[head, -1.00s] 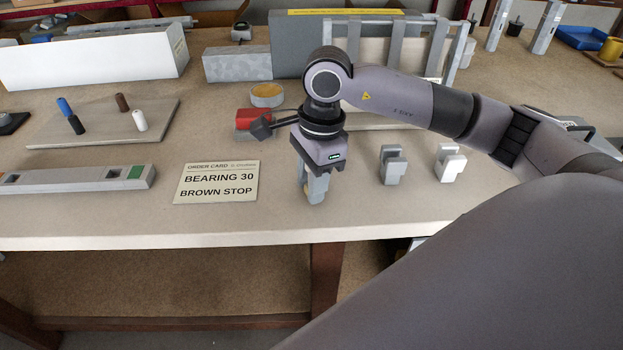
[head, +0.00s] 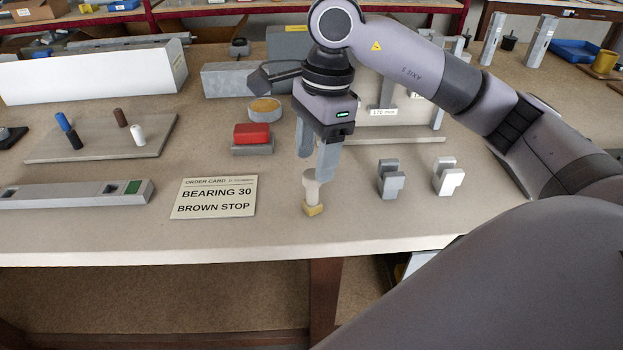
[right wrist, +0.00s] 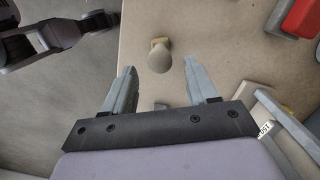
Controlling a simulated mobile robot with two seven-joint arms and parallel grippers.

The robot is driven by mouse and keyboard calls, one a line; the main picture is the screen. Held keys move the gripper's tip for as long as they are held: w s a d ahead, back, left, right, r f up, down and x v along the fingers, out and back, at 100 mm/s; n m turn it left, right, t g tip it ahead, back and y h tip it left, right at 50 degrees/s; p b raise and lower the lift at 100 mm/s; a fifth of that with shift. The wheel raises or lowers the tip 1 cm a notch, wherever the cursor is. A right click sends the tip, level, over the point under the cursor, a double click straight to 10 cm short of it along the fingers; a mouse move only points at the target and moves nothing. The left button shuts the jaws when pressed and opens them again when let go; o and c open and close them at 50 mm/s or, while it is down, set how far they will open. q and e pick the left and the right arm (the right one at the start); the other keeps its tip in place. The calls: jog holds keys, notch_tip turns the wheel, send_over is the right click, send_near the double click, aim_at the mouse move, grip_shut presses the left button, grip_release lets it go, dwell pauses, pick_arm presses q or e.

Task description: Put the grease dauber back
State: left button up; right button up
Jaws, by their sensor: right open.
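The grease dauber (head: 312,188), with a pale rounded handle and a yellowish block at its foot, stands upright on the bench near the front edge. It also shows in the right wrist view (right wrist: 159,58), beyond the fingertips. My right gripper (head: 315,170) is open and empty just above the dauber, its fingers apart from the handle as far as I can see. The fingers also show spread in the right wrist view (right wrist: 160,75). A round tin with a tan top (head: 264,108) sits farther back. My left gripper is not in view.
A red block on a grey base (head: 252,134) lies behind the dauber. Two stepped blocks, grey (head: 390,180) and white (head: 447,177), stand to its right. The order card (head: 214,197) lies to its left. A board with several coloured pegs (head: 90,148) is farther left.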

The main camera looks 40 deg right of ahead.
jog(key=shift+d+r, duration=0.15)
jog(key=shift+r, duration=1.45)
